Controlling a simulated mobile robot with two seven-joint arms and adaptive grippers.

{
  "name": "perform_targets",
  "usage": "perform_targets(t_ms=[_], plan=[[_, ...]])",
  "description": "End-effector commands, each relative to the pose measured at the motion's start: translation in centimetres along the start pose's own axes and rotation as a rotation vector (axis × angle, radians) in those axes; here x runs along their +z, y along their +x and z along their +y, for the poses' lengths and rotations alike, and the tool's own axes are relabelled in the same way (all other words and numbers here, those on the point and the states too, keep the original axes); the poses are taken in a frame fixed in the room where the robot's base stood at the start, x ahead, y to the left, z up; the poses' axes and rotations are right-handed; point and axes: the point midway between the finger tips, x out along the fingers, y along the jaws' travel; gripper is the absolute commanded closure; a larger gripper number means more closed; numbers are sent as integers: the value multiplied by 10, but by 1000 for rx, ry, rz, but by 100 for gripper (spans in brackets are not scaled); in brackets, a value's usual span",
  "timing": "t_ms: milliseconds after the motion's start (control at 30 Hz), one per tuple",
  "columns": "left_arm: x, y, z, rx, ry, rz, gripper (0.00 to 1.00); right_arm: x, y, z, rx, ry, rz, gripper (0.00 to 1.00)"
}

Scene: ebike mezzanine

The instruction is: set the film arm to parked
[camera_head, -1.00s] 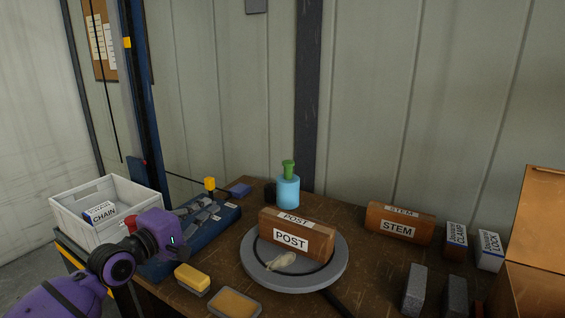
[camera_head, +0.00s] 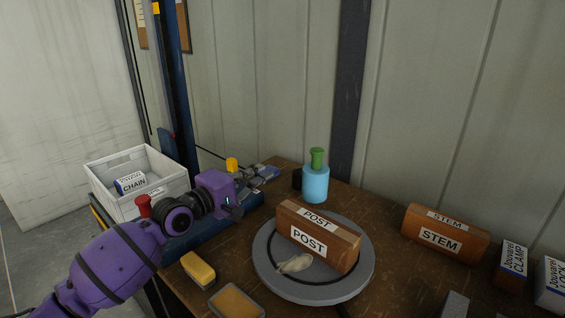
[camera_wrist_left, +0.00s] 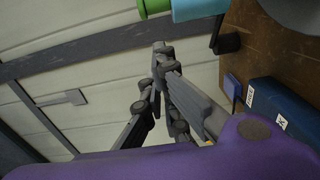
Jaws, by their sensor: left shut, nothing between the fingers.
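What I take to be the film arm is a thin dark rod (camera_head: 208,154) that runs from the blue mast (camera_head: 172,70) toward a yellow block (camera_head: 232,164) at its right end. It stands above the back edge of the bench. My left gripper (camera_head: 238,208) is over the blue tray, in front of the yellow block and apart from it. In the left wrist view its dark fingers (camera_wrist_left: 159,52) are together with nothing between them. The film arm cannot be made out in that view. My right gripper is not in view.
A grey turntable (camera_head: 290,292) carries the POST box (camera_head: 318,240). The blue bottle (camera_head: 315,184) stands behind it. A white crate (camera_head: 110,184) holds a CHAIN box at the left. The blue tray (camera_head: 190,240) lies beneath my gripper. The STEM box (camera_head: 445,235) is at the right.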

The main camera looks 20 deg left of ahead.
Motion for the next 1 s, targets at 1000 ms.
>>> perform_targets(t_ms=[1000], plan=[[29, 124, 1, 1, 0, 0, 100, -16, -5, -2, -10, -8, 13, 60]])
